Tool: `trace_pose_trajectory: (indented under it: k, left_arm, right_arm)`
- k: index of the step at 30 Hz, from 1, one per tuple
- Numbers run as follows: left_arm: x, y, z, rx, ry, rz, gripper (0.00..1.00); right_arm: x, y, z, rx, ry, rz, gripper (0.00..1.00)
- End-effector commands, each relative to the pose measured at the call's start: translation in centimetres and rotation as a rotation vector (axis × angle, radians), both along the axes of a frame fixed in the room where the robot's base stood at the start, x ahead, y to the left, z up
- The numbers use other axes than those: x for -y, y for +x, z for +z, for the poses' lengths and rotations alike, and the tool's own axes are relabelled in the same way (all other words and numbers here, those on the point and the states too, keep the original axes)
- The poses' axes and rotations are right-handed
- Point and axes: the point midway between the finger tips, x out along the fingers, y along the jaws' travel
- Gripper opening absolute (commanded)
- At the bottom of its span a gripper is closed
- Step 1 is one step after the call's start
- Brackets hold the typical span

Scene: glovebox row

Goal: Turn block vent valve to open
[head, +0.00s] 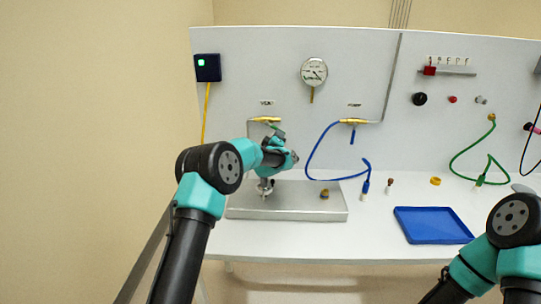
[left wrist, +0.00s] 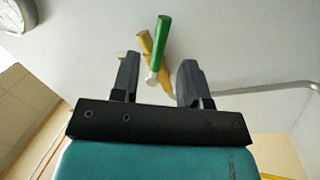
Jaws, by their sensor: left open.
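The block vent valve (head: 265,120) is a brass body on the white panel, under a small label that seems to read VENT. Its green handle (head: 278,128) slants down to the right in the head view, partly close to my left wrist. In the left wrist view the green handle (left wrist: 162,45) and brass body (left wrist: 145,43) show ahead of my left gripper (left wrist: 158,68). The gripper is open, with the handle's pale end in the gap between its fingertips. I cannot tell whether they touch. My right arm shows at lower right; its gripper is out of frame.
A second brass valve (head: 352,121) with a blue hose (head: 318,150) is to the right. A pressure gauge (head: 314,72) hangs above. A metal plate (head: 240,205) with fittings lies below my left wrist. A blue tray (head: 432,226) stands on the white bench.

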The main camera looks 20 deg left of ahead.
Motion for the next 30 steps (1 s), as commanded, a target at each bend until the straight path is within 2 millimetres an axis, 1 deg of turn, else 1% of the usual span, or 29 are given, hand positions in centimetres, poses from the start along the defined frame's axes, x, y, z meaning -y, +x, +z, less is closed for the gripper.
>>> trace_pose_trajectory:
  k: [21, 25, 30]
  left_arm:
    - [0.4, -9.5, -1.1, 0.0, 0.0, 0.0, 0.41]
    - [0.5, -10.7, -1.3, 0.0, 0.001, 0.0, 0.41]
    - [0.5, -11.4, -1.4, 0.001, 0.001, 0.001, 0.41]
  right_arm:
    - [0.0, 0.0, 0.0, 0.0, 0.0, 0.0, 0.43]
    - [0.0, 0.0, 0.0, 0.0, 0.0, 0.0, 0.43]
    - [0.0, 0.0, 0.0, 0.0, 0.0, 0.0, 0.43]
